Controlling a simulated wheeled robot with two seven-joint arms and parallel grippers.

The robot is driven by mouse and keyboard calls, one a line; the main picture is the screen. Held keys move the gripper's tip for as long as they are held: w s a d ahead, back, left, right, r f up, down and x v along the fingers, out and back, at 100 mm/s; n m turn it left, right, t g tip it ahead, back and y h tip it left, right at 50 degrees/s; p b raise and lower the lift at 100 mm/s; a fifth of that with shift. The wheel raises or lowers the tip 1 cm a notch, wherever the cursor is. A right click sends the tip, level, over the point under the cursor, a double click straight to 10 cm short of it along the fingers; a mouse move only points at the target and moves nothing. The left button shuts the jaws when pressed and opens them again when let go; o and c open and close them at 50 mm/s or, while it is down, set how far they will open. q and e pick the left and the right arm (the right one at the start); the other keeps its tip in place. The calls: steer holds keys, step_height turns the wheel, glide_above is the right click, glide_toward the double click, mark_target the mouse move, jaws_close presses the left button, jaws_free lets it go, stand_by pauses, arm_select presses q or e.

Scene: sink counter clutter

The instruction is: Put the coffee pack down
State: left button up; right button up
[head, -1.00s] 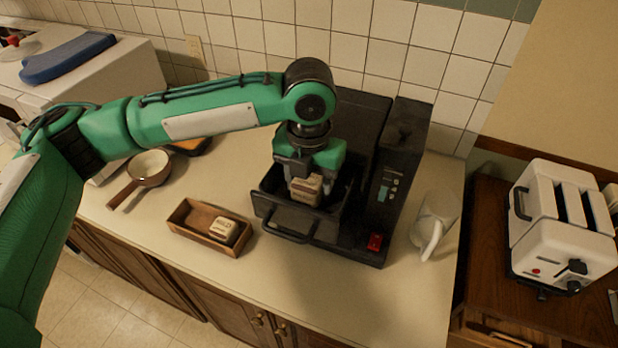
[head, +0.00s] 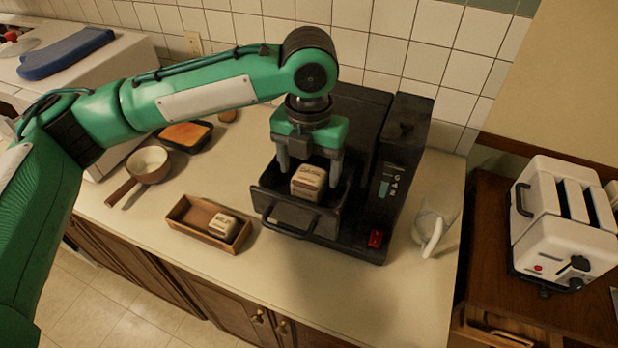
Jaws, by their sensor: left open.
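The coffee pack (head: 308,182), a small beige block with dark print, sits in the open drawer (head: 268,204) at the front of the black coffee machine (head: 352,130). My left gripper (head: 307,172) is open just above and behind the pack, with its fingers spread to either side of it. The fingers look clear of the pack. A second similar pack (head: 222,225) lies in a wooden tray (head: 185,214) left of the machine. My right gripper is not in view.
A pan (head: 150,164) and a dish with orange contents (head: 186,134) stand at the left. A glass jug (head: 434,222) stands right of the machine, and a white toaster (head: 562,220) farther right. The front counter is clear.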

mark_target(309, 174)
arm_select(q)
step_height(309, 174, up, 9)
steer(key=b, duration=0.1)
steer(key=shift+b, duration=0.3)
steer(key=shift+f, duration=0.1)
